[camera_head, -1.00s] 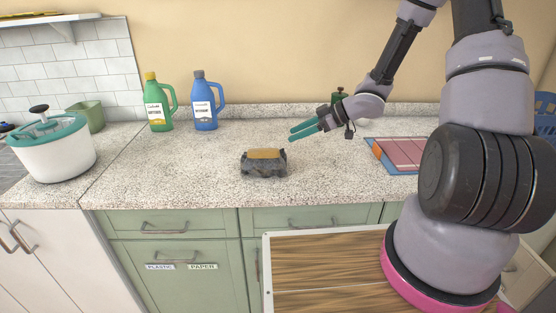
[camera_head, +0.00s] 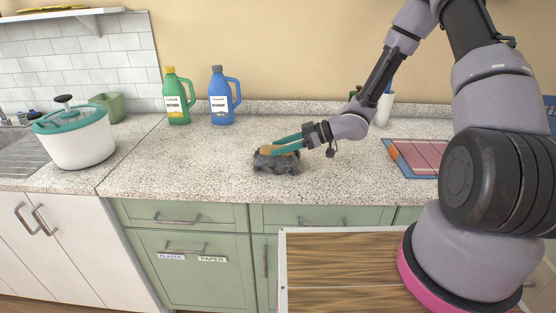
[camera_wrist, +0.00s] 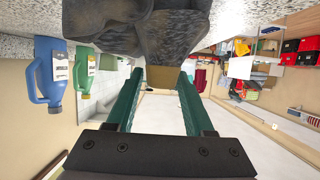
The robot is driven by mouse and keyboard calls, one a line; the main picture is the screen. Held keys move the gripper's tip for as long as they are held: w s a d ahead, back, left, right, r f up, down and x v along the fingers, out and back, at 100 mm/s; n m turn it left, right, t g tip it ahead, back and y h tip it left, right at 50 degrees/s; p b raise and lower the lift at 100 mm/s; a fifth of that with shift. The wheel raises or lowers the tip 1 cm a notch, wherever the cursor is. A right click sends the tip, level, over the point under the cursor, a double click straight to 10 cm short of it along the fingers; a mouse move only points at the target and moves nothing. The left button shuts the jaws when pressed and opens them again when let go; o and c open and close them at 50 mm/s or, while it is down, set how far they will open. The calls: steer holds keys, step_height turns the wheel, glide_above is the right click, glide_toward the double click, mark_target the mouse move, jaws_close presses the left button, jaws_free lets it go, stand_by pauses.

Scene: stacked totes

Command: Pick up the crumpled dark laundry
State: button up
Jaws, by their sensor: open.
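The crumpled dark grey laundry (camera_head: 277,165) lies on the speckled countertop, near the front edge. A tan block-like piece (camera_head: 283,150) shows on its top; whether it is a separate thing I cannot tell. My gripper (camera_head: 268,146) is open, its teal fingers reaching from the right to the top of the laundry. In the wrist view the laundry (camera_wrist: 140,32) fills the upper middle, beyond the fingertips. The tan piece (camera_wrist: 160,76) appears between the two fingers of the gripper (camera_wrist: 160,72). Contact with the fingers is not clear.
A green bottle (camera_head: 177,98) and a blue bottle (camera_head: 221,97) stand at the back wall. A white pot with a teal lid (camera_head: 73,137) stands at the left. A red and blue board (camera_head: 415,158) lies at the right. The counter left of the laundry is clear.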

steer(key=shift+a+f, duration=0.25)
steer(key=shift+a, duration=0.25)
jaws_close()
stand_by(1.1)
